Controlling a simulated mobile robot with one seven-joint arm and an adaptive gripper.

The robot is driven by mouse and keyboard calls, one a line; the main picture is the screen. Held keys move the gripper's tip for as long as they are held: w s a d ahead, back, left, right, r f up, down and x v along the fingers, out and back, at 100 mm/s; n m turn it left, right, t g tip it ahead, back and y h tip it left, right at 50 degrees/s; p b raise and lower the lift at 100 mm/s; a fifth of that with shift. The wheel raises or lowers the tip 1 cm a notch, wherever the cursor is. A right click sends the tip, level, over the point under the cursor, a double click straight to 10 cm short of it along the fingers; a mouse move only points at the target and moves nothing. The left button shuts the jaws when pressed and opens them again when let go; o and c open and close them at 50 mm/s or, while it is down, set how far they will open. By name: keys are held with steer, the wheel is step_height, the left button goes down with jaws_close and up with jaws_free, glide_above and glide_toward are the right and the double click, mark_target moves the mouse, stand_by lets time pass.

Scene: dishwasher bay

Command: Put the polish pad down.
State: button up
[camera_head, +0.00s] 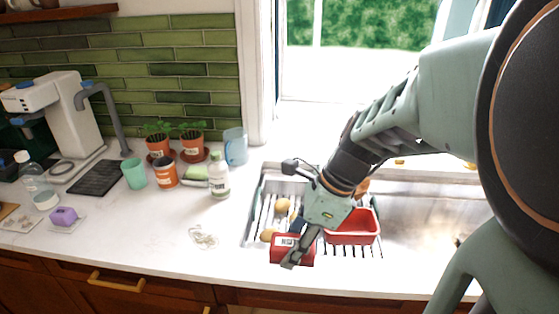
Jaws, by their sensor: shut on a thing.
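My gripper (291,257) points down and to the left over the front edge of the dish rack. It is shut on a flat red block with a pale label, which I take to be the polish pad (303,254). One finger crosses the front of the pad; the other finger cannot be made out. The pad is at the rack's front edge, by the counter. Whether it touches the rack or counter below cannot be told.
The dish rack (254,219) holds several tan round things and a red tub (352,229). The metal sink (425,225) is to the right. Much of the front counter (140,235) is clear.

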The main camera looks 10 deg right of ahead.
steer(key=d+f, duration=0.4)
steer(key=d, duration=0.4)
glide_above(339, 275)
steer(key=f, duration=0.4)
steer(key=shift+s+d+f, duration=0.1)
steer(key=shift+s+f, duration=0.15)
steer(key=shift+d+f, duration=0.45)
steer(key=shift+f, duration=0.15)
steer(key=shift+d+f, duration=0.1)
steer(key=shift+f, duration=1.5)
steer(key=shift+f+b, duration=0.2)
steer(key=shift+b, duration=0.1)
steer(key=o, duration=1)
steer(key=shift+o, duration=0.2)
steer(key=shift+r, duration=0.15)
